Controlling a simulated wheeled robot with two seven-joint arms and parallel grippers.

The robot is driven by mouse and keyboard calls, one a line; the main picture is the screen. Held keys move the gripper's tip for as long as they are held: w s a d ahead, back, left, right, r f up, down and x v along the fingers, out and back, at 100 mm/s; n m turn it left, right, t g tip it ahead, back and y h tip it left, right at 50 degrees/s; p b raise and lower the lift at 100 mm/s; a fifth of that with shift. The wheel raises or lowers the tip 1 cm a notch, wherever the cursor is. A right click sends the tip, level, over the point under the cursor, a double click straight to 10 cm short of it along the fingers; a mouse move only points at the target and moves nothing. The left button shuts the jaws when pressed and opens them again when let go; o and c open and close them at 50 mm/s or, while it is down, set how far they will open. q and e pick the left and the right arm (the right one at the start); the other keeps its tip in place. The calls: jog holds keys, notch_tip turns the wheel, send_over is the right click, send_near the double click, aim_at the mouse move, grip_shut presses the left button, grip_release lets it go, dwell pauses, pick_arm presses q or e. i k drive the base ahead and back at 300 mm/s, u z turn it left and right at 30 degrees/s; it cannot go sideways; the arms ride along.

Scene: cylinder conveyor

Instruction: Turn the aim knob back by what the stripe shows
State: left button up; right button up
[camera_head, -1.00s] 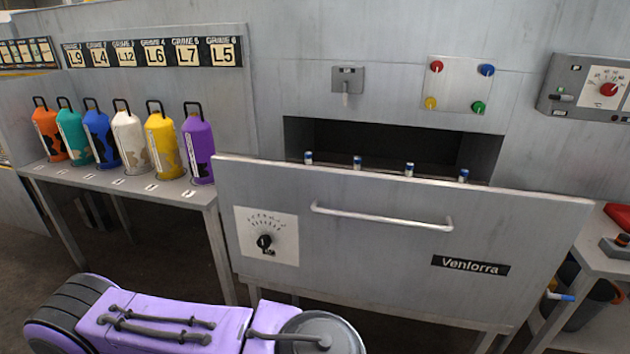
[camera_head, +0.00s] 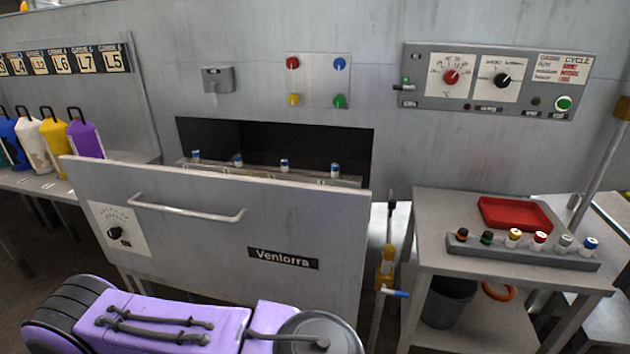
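The aim knob seems to be the black knob (camera_head: 115,232) on a white dial plate (camera_head: 120,215) with a tick scale, at the left of the grey door panel (camera_head: 215,205) marked Ventorra. Its pointer is too small to read. No stripe can be made out on the door. Behind the panel, several white cylinders with blue caps (camera_head: 284,165) stand in a row in the dark opening (camera_head: 290,140). Neither of my grippers is in view.
A control box (camera_head: 500,80) with a red knob (camera_head: 451,77), a black knob (camera_head: 502,80) and a green button is at the upper right. A side table (camera_head: 480,205) holds a red tray (camera_head: 515,213) and a rack of capped vials (camera_head: 522,252). Coloured bottles (camera_head: 85,138) stand at the left.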

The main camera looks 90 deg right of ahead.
aim_at(114, 234)
jog(key=k, duration=0.85)
jog(key=z, duration=2.35)
jog(key=i, duration=0.5)
jog(key=k, duration=1)
jog(key=u, duration=1.9)
jog(key=i, duration=1.6)
jog(key=z, duration=0.7)
